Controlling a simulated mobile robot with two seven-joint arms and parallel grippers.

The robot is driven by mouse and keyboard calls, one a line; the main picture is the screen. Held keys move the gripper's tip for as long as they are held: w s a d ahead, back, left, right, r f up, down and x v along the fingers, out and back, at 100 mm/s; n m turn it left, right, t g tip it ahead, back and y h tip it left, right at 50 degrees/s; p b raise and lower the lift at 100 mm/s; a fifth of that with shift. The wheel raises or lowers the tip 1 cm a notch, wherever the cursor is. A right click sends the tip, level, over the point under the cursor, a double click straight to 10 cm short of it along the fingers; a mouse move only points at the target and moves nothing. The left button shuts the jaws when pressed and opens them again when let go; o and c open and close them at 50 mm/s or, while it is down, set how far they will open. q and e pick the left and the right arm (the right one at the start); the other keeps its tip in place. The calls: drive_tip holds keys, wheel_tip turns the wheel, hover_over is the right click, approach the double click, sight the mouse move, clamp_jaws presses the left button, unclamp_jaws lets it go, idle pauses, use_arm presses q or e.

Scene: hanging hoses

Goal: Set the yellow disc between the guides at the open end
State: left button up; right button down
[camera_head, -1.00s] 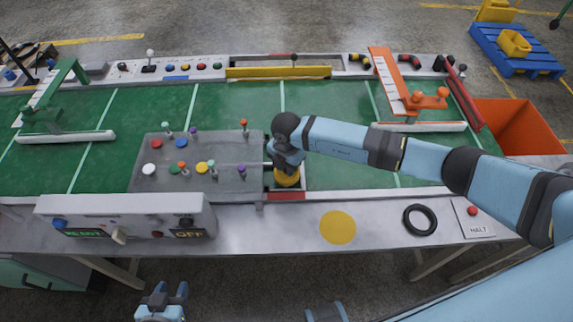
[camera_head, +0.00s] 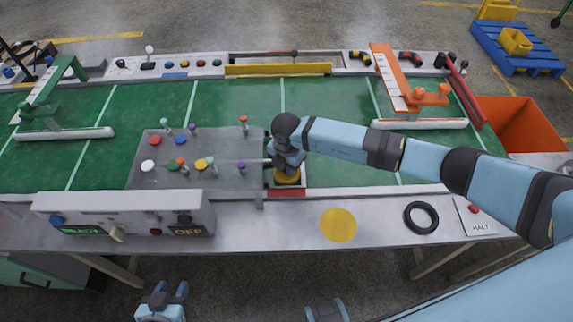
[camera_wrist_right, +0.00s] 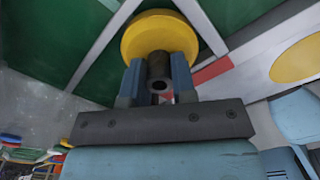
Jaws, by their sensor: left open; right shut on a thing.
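The yellow disc (camera_head: 287,178) is in my right gripper (camera_head: 287,165), low over the front middle of the green table. In the right wrist view the gripper (camera_wrist_right: 158,85) is shut on a dark round knob (camera_wrist_right: 158,68) on the disc (camera_wrist_right: 150,32). Pale guide rails run on both sides of the disc, the left one (camera_wrist_right: 108,40) and the right one (camera_wrist_right: 203,25). A red strip (camera_head: 286,194) lies just in front. I cannot tell whether the disc rests on the surface. My left gripper (camera_head: 168,298) is open and empty below the bench's front edge.
A grey plate (camera_head: 215,180) with several coloured knobs lies left of the disc. A control box (camera_head: 125,215) stands at the front left. A flat yellow circle (camera_head: 338,225), a black ring (camera_head: 421,217) and a HALT panel (camera_head: 474,218) are on the front ledge.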

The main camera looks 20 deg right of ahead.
drive_tip(key=shift+f, duration=0.4)
drive_tip(key=c, duration=0.8)
unclamp_jaws()
drive_tip(key=shift+c, duration=0.2)
drive_tip(key=shift+r, duration=0.15)
wheel_tip(320, 180, up, 14)
drive_tip(key=shift+f+b, duration=0.2)
drive_tip(key=shift+b, duration=0.2)
